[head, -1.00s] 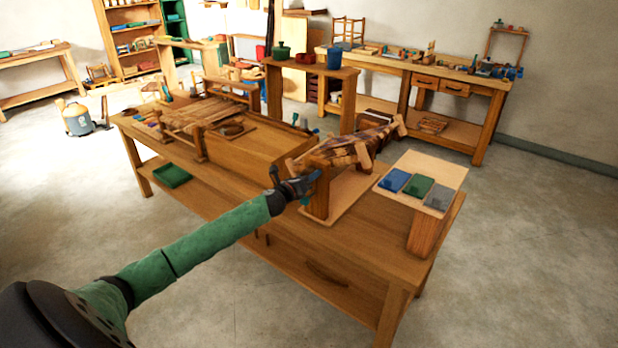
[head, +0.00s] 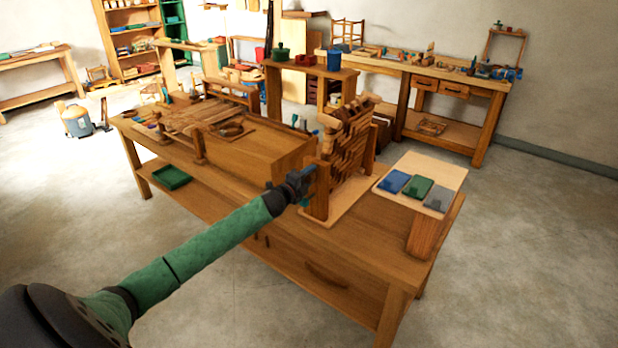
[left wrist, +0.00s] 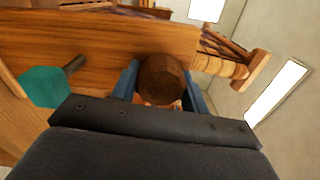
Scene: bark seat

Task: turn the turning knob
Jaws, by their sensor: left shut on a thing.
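The turning knob (left wrist: 161,78) is a dark brown round wooden piece in the left wrist view. It sits between the blue fingers of my left gripper (left wrist: 158,90), which is shut on it. In the head view my left gripper (head: 306,186) is at the near post of a wooden stand; the knob is hidden there by the gripper. The woven bark seat frame (head: 350,140) stands steeply tilted, nearly upright, above the stand's base board (head: 345,203). My right gripper is not in view.
A teal-headed peg (left wrist: 45,87) sticks out left of the knob in the wrist view. On the workbench (head: 385,262), a low wooden block with blue, green and grey pads (head: 417,187) stands right of the stand. A large wooden box (head: 250,150) stands left of it.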

